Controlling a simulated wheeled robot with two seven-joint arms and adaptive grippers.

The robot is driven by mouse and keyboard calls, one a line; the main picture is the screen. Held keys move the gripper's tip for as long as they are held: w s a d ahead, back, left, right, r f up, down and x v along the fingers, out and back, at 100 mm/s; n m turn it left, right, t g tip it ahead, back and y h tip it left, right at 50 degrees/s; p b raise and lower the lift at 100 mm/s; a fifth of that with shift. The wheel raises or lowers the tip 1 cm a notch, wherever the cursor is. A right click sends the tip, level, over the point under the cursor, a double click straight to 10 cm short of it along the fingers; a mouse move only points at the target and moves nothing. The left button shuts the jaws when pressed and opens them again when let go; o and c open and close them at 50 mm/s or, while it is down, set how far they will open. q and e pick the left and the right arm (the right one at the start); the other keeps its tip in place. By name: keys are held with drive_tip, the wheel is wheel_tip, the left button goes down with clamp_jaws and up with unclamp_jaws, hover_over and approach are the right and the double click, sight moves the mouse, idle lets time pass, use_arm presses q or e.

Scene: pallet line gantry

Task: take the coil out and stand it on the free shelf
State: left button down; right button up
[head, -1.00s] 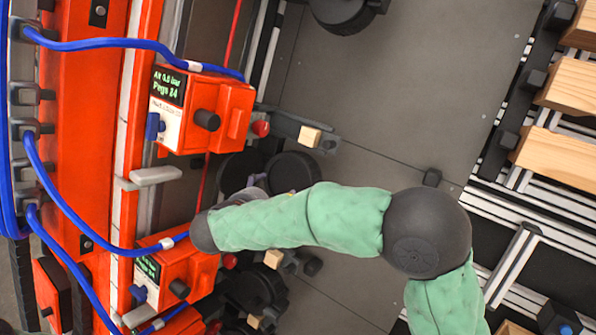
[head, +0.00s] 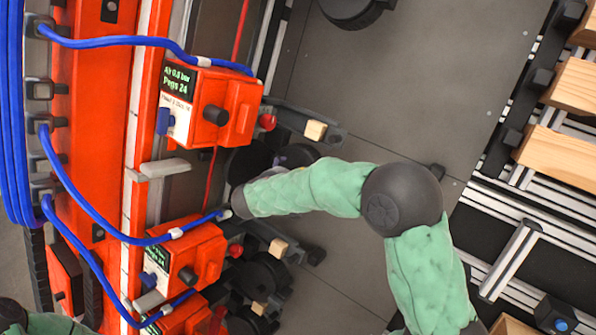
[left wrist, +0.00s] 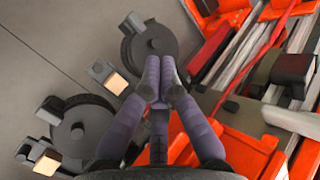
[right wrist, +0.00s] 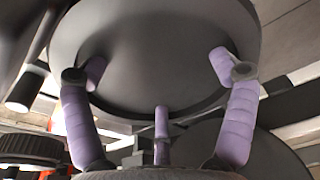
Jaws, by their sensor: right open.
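A large dark grey round disc (right wrist: 150,40) fills the top of the right wrist view; I cannot tell for certain that it is the coil. My right gripper (right wrist: 158,66) is open, with its purple fingers spread at either side of the disc; contact is unclear. In the head view that gripper is mostly hidden behind my wrist. Black round reels (head: 262,272) sit beside the orange units, and reels also show in the left wrist view (left wrist: 82,130). My left gripper (left wrist: 160,88) has its fingertips together with nothing visible between them. I cannot tell which shelf is free.
Orange units (head: 213,105) with blue hoses (head: 110,43) line the left. Brackets with pale end blocks (head: 315,130) stick out beside the reels. Wooden beams (head: 560,160) and metal rails are at the right. Bare grey floor (head: 430,80) lies between.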

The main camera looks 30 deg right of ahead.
drive_tip(key=shift+s, duration=0.1)
drive_tip(key=c, duration=1.5)
drive_tip(key=shift+r, duration=0.15)
